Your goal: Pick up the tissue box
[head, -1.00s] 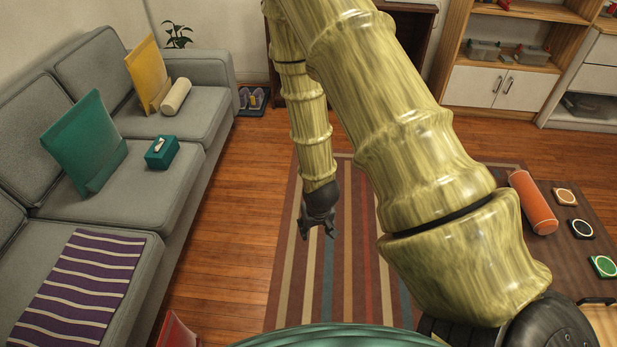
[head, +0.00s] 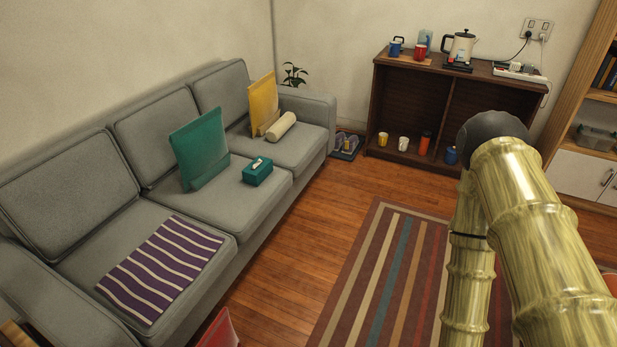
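The tissue box (head: 257,172) is a small teal box with a white tissue in its top slot. It sits upright on the middle seat of the grey sofa (head: 100,242), near the seat's front edge. My arm shows at the right of the head view, over the rug. My gripper is out of the picture, so its state is hidden. Nothing touches the tissue box from above.
A teal cushion (head: 199,148) stands behind the box. A yellow cushion (head: 263,104) and a cream roll (head: 281,127) lie farther back. A striped purple cloth (head: 162,268) covers the near seat. A red object (head: 219,330) stands before the sofa. Wooden floor (head: 273,262) beside it is clear.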

